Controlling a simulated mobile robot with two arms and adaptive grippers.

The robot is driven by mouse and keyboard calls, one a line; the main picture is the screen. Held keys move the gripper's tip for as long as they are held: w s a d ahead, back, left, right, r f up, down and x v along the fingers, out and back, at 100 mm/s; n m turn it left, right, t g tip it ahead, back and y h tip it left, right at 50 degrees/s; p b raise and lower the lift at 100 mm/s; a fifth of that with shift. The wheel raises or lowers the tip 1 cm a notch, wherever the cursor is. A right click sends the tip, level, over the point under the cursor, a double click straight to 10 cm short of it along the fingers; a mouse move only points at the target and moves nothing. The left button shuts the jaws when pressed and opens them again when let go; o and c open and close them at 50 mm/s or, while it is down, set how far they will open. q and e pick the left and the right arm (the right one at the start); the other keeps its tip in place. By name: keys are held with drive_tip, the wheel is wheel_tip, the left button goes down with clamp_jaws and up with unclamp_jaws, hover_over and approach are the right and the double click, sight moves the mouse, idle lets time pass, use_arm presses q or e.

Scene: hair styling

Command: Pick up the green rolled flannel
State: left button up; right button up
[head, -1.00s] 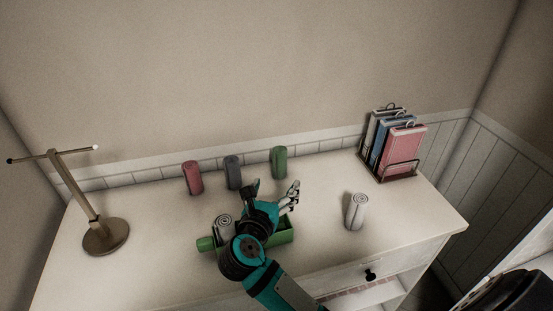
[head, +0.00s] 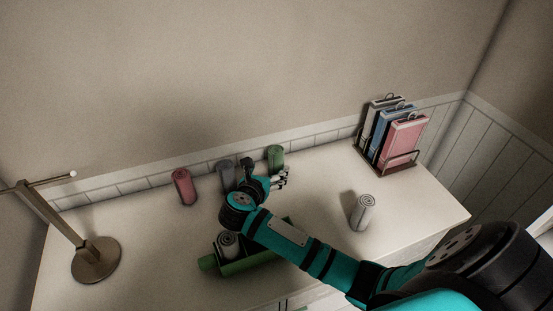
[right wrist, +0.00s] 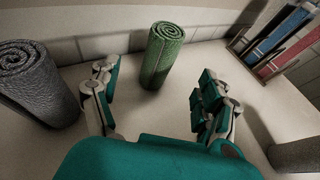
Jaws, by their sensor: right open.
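The green rolled flannel (head: 275,155) stands upright near the back wall, at the right end of a row of three rolls. In the right wrist view it (right wrist: 163,55) stands just beyond and between the spread fingers, apart from them. My right gripper (head: 266,171) is open and empty, low over the table in front of the green roll. In the right wrist view its fingers (right wrist: 157,80) point towards the roll. My left gripper is not in view.
A grey roll (head: 226,177) stands close left of the gripper, and a red roll (head: 184,187) farther left. A white roll (head: 363,211) stands right. A metal stand (head: 95,259) and a book rack (head: 400,165) flank the table.

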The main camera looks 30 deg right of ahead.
sight(274, 163)
drive_tip(key=x, duration=0.2)
drive_tip(key=p+x, duration=0.1)
drive_tip(key=x, duration=0.1)
drive_tip(key=shift+w+d+r, duration=0.15)
drive_tip(key=shift+w+d, duration=0.05)
drive_tip(key=shift+d, duration=0.1)
drive_tip(key=p+x, duration=0.1)
drive_tip(key=x, duration=0.2)
drive_tip(key=shift+w+d+p, duration=0.1)
drive_tip(key=shift+d+p, duration=0.2)
drive_tip(key=shift+w+d+f, duration=0.2)
drive_tip(key=shift+f, duration=0.2)
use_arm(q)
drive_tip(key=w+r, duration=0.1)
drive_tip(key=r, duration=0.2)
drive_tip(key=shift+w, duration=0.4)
use_arm(e)
drive_tip(key=shift+c, duration=0.2)
drive_tip(key=c, duration=1.2)
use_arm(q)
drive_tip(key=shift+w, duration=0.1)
use_arm(e)
drive_tip(key=shift+r, duration=0.1)
